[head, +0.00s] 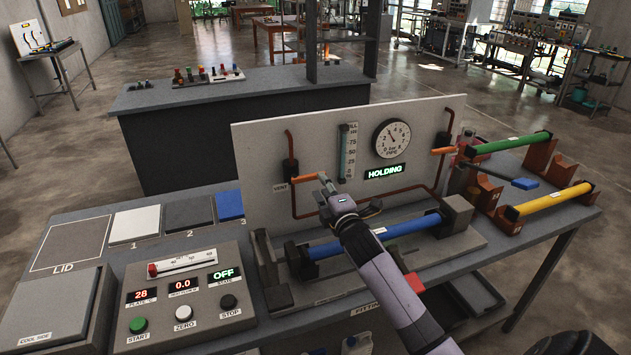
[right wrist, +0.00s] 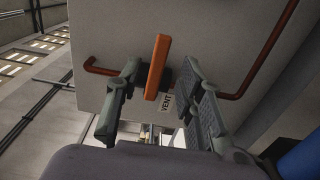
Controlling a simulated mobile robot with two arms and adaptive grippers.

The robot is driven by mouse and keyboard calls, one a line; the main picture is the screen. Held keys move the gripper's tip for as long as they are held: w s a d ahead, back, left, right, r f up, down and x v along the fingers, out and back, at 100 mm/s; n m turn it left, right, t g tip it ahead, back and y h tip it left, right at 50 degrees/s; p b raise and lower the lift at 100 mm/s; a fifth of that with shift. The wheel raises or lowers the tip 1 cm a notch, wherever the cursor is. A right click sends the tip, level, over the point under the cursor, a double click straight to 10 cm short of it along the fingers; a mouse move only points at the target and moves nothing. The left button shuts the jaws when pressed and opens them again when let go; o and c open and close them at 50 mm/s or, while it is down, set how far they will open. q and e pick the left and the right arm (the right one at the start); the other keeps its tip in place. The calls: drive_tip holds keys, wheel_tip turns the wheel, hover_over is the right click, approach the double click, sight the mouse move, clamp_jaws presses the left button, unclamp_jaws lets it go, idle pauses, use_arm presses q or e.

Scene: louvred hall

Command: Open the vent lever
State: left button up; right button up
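The vent lever (head: 304,177) is a short orange bar on the upright white panel (head: 262,150), beside the printed VENT label (head: 281,187). In the head view it points sideways to the right from its dark valve body. My right gripper (head: 322,184) is at the lever's right end. In the right wrist view the lever (right wrist: 157,68) shows between the two spread fingers of the right gripper (right wrist: 160,72), with a gap on both sides. The right gripper is open and holds nothing. My left gripper is not in view.
A blue tube (head: 410,226) lies in a fixture below my right arm. A control box (head: 185,300) stands at left. Green and yellow tubes lie at right.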

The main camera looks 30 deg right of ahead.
sight(316, 178)
drive_tip(key=b+x, duration=0.2)
drive_tip(key=x, duration=0.1)
drive_tip(key=shift+w+f, duration=0.1)
drive_tip(key=shift+w, duration=0.3)
drive_tip(key=shift+w+d, duration=0.15)
drive_tip(key=shift+w, duration=0.2)
drive_tip(key=shift+c, duration=0.4)
clamp_jaws()
drive_tip(key=shift+p, duration=0.3)
